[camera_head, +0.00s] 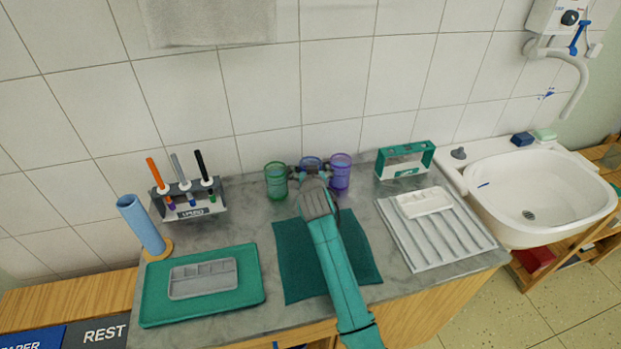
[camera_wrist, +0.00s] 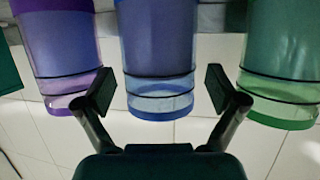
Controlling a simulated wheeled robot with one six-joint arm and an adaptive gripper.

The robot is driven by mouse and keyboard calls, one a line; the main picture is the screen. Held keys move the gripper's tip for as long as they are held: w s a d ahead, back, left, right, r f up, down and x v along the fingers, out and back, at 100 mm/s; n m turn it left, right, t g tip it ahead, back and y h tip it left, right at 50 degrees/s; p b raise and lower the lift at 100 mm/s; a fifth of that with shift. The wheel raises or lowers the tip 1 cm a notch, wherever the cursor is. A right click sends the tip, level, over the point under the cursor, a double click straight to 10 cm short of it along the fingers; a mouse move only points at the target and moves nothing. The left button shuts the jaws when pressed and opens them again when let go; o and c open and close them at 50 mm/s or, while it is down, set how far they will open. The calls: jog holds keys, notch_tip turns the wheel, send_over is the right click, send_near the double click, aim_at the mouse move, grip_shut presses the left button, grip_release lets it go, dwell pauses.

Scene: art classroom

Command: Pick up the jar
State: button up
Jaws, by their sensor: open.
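Three see-through jars stand in a row at the back of the counter by the tiled wall: a green jar (camera_head: 276,181), a blue jar (camera_head: 311,162) in the middle and a purple jar (camera_head: 340,172). My gripper (camera_head: 311,169) is at the blue jar and partly hides it. In the wrist view the blue jar (camera_wrist: 158,60) lies ahead between the open fingers of my gripper (camera_wrist: 158,89), with a gap on each side. The purple jar (camera_wrist: 62,50) is beside the left finger, and the green jar (camera_wrist: 285,60) is beside the right finger.
A marker rack (camera_head: 190,200) and a blue roll (camera_head: 141,224) stand at left. A green tray (camera_head: 205,312) holds a grey palette. A teal cloth (camera_head: 293,260) lies under my arm. A green-and-white box (camera_head: 405,160), a ribbed white tray (camera_head: 440,252) and a sink (camera_head: 540,195) are at right.

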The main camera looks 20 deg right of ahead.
jog(key=shift+w+d, duration=0.1)
jog(key=shift+w, duration=0.15)
jog(key=c, duration=1.5)
jog(key=shift+o, duration=0.2)
notch_tip(320, 180, up, 10)
